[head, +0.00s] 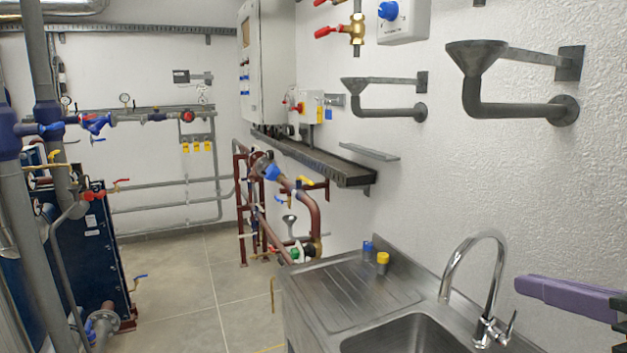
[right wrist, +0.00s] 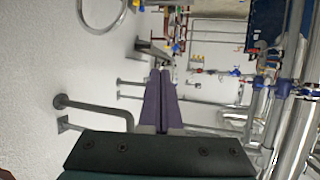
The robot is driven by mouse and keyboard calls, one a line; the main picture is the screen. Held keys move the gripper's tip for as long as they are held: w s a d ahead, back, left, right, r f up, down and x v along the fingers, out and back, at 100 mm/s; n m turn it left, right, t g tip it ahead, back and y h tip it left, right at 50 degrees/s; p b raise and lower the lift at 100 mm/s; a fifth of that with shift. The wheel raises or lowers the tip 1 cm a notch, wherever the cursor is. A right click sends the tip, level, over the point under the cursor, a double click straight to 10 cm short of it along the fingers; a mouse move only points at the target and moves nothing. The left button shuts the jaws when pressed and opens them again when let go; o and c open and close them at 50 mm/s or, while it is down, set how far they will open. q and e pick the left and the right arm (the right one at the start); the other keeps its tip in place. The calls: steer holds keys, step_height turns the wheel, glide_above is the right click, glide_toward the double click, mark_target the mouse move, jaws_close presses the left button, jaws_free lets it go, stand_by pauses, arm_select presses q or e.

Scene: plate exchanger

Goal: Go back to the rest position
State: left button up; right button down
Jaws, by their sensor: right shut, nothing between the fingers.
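My right gripper (head: 530,287) comes in from the right edge of the head view. Its purple fingers point left, in front of the white wall and to the right of the sink tap. In the right wrist view its two fingers (right wrist: 160,78) lie side by side, shut and with nothing between them. They touch no object that I can see. My left gripper is not in view.
A steel sink (head: 405,338) with a curved tap (head: 478,262) stands below the gripper. Funnel drains (head: 477,62) stick out from the right wall. Blue and yellow containers sit on the drainboard (head: 345,292). Pipes and a blue exchanger (head: 90,255) are at left; the floor (head: 180,290) between is open.

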steer(key=s+a+f+g+h, duration=0.1)
steer(key=s+a+f+g, duration=0.1)
steer(key=s+f+g, duration=0.6)
steer(key=s+a+f+g, duration=0.1)
steer(key=s+f, duration=0.3)
steer(key=s, duration=0.8)
step_height(320, 180, up, 21)
steer(key=p, duration=2.1)
steer(key=shift+s+a+g+h, duration=0.15)
steer(key=shift+s+g+h, duration=0.15)
steer(key=shift+g, duration=0.1)
